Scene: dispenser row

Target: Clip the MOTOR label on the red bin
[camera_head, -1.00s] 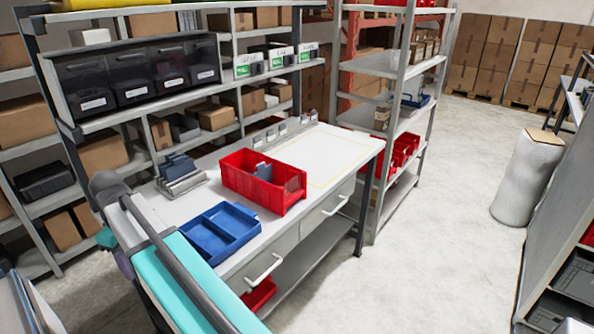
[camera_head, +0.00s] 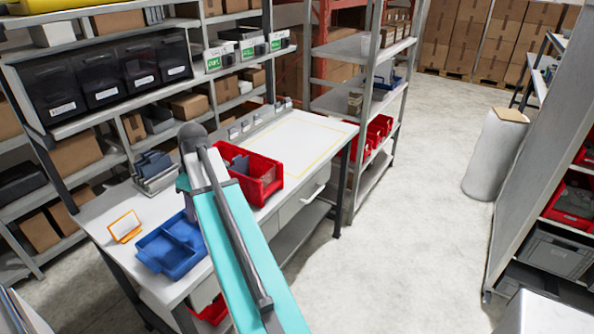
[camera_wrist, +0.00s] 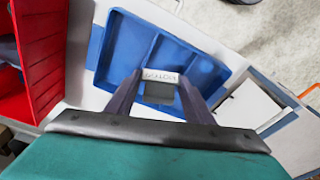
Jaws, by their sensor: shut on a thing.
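My gripper (camera_wrist: 161,92) is shut on the MOTOR label (camera_wrist: 160,76), a small grey clip with a white lettered strip, between the two dark fingers. In the wrist view it hangs over the blue tray (camera_wrist: 108,48); its height above the tray is hard to tell. The red bin (camera_head: 266,186) stands on the workbench behind my arm, which covers part of it. A grey-blue piece (camera_head: 240,165) shows inside the bin. The bin also shows at the left of the wrist view (camera_wrist: 42,45), apart from the gripper. In the head view my arm hides the gripper and label.
The blue tray (camera_head: 150,262) lies at the bench's front, beside an orange-edged card stand (camera_head: 125,227). A grey rack with upright plates (camera_head: 155,172) stands behind. The bench's far right, inside a yellow outline (camera_head: 300,145), is clear. Shelves stand behind the bench.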

